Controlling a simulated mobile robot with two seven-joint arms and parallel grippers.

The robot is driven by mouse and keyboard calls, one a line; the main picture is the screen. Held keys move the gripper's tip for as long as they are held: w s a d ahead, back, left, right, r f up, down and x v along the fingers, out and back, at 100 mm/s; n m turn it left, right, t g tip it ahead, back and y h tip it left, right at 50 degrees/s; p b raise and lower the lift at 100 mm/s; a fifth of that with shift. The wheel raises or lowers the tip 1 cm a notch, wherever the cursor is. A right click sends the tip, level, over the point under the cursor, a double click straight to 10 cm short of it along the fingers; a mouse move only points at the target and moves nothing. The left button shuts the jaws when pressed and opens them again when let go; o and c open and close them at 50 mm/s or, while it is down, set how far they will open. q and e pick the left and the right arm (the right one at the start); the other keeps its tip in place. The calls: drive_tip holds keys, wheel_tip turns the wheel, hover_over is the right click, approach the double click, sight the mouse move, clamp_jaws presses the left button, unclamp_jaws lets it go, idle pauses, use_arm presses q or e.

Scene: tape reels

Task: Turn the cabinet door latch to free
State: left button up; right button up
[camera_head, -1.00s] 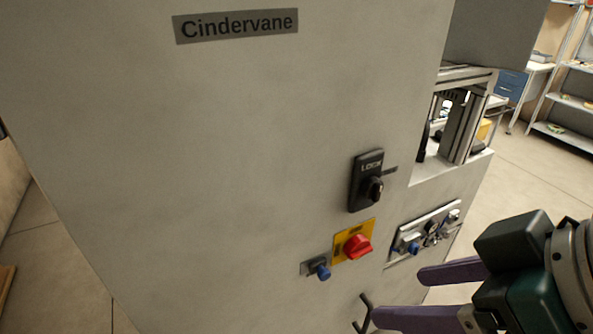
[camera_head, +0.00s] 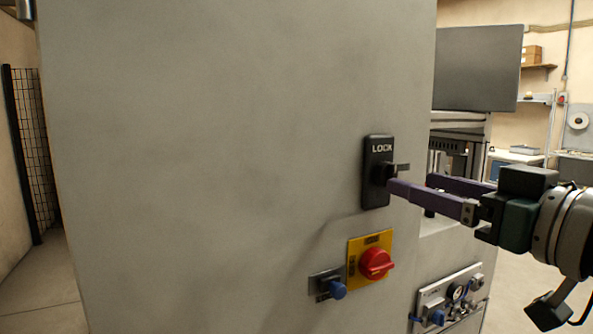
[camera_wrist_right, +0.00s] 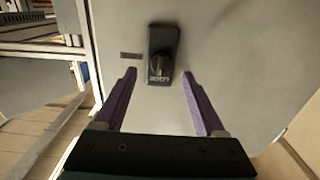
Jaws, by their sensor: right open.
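The black cabinet door latch (camera_head: 376,196) is a plate marked LOCK with a turning knob, on the grey cabinet door (camera_head: 220,150). In the right wrist view the latch (camera_wrist_right: 164,42) lies ahead, between and beyond the two fingertips, with its knob (camera_wrist_right: 161,64) in the plate's middle. My right gripper (camera_head: 408,184) has purple fingers, is open and is at the latch from the right. In the right wrist view the open gripper (camera_wrist_right: 158,72) has nothing between its fingers. In the head view its near fingertip covers part of the knob. My left gripper is not in view.
Below the latch are a red rotary switch (camera_head: 376,263) on a yellow plate and a blue button (camera_head: 337,289). A panel with a gauge (camera_head: 447,301) sits at lower right. A dark grey panel (camera_head: 478,68) stands at the cabinet's right.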

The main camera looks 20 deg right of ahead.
sight(388, 175)
drive_tip(key=w, duration=0.3)
drive_tip(key=w+p, duration=0.1)
drive_tip(key=w, duration=0.1)
drive_tip(key=shift+w+a, duration=0.3)
clamp_jaws()
